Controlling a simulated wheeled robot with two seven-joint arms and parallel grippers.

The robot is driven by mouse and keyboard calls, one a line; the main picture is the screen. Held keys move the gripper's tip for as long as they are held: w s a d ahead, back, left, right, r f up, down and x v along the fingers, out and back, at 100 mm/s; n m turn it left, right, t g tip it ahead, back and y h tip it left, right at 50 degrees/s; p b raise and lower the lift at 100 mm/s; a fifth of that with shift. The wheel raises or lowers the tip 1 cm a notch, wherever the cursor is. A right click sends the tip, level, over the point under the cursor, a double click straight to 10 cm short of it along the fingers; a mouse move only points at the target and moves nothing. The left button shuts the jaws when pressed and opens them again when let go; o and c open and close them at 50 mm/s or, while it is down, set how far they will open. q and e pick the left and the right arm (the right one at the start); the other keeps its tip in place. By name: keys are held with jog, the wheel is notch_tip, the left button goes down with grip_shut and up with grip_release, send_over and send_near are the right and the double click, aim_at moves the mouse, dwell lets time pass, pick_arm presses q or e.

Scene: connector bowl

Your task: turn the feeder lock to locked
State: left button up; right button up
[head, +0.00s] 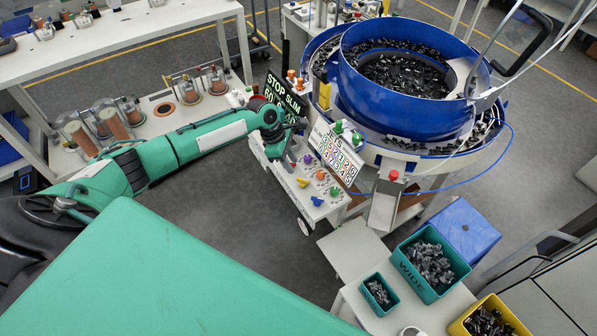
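A white control panel (326,207) stands in front of the blue bowl feeder (400,118). My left gripper (284,152) is at the panel's upper left end, seen from above. Its fingers are small and partly hidden by the wrist, so I cannot tell whether they touch anything. My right gripper is out of view.
A number board (336,155) and a dark STOP SLIM sign (284,95) stand near my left wrist. A metal chute (384,207) comes down from the feeder. Green bins (432,290) and a yellow bin (468,324) sit at lower right. Floor left of the panel is clear.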

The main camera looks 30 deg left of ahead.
aim_at(301, 179)
pick_arm(q)
jog(key=p+x, duration=0.1)
jog(key=x, duration=0.6)
grip_shut()
